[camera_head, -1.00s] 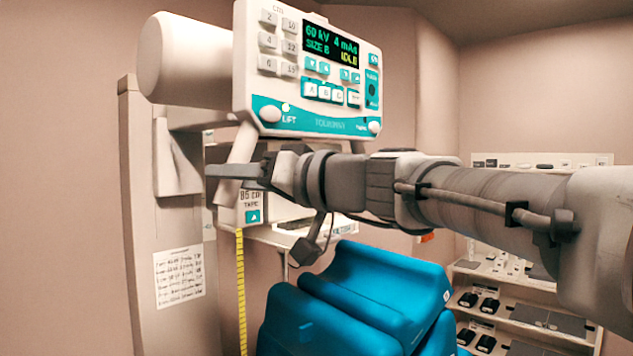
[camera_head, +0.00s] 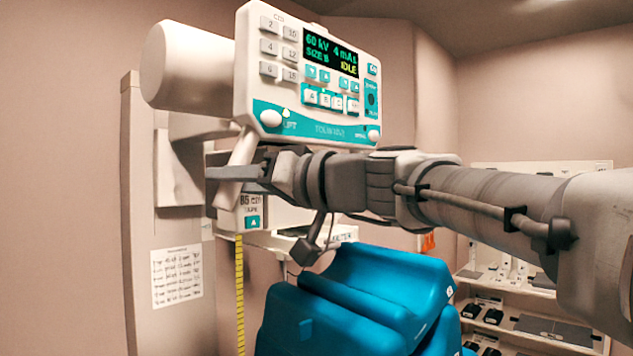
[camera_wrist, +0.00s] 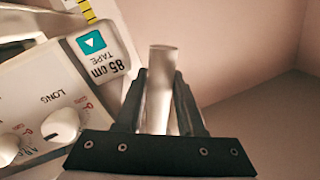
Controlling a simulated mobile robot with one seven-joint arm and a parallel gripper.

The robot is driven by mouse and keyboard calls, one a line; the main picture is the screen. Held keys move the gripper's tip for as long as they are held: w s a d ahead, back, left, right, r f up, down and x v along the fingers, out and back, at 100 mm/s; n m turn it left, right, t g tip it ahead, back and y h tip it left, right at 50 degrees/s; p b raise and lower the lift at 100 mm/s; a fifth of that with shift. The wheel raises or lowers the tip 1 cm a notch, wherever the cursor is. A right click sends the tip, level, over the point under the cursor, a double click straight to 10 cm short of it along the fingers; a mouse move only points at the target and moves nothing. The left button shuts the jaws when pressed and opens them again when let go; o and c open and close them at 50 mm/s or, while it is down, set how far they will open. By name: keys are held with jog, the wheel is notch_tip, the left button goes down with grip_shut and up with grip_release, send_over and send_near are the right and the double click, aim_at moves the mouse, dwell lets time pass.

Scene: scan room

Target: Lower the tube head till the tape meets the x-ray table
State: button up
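The tube head (camera_head: 190,68) is a white cylinder behind a control panel (camera_head: 275,92) reading 60 kV, 4 mAs and IDLE. A pale handle bar (camera_head: 242,150) slants down below the panel. My gripper (camera_head: 215,174) is at this bar. In the wrist view, my gripper's two dark fingers (camera_wrist: 162,105) lie close on both sides of the bar (camera_wrist: 162,60), appearing shut on it. The tape label (camera_head: 251,205) reads 85 cm; it also shows in the wrist view (camera_wrist: 103,52). The yellow tape (camera_head: 240,295) hangs below it; its lower end is out of frame. I cannot clearly identify the x-ray table.
Large blue padded shapes (camera_head: 355,300) stand right of the tape, below my arm. A pale column (camera_head: 135,210) with a posted chart (camera_head: 177,276) is at the left. White shelves (camera_head: 525,310) with small dark items stand at the right. A pale surface (camera_head: 265,239) lies behind the tape.

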jog(key=shift+o, duration=0.5)
jog(key=b+v, duration=0.2)
jog(key=v, duration=1.5)
jog(key=shift+s+d+b, duration=0.15)
jog(key=shift+d+b, duration=0.05)
jog(key=shift+b, duration=0.2)
notch_tip(320, 180, down, 14)
jog(key=s+m+h, duration=0.1)
jog(key=m+h, duration=0.3)
jog(key=h, duration=0.1)
jog(key=s+d+f+m+g+h, duration=0.1)
jog(key=s+d+f+h, duration=0.2)
jog(key=f, duration=0.4)
jog(key=s+d+f+m+g+h+p, duration=0.1)
jog(key=s+d+f+h, duration=0.2)
jog(key=f, duration=0.5)
jog(key=s+d+f+m+h+p, duration=0.1)
jog(key=s+d+f+h, duration=0.1)
jog(key=d+f+h, duration=0.2)
notch_tip(320, 180, down, 4)
jog(key=shift+s+d+f+m+g+h, duration=0.3)
jog(key=shift+s+d+g+h, duration=0.1)
jog(key=shift+d, duration=0.55)
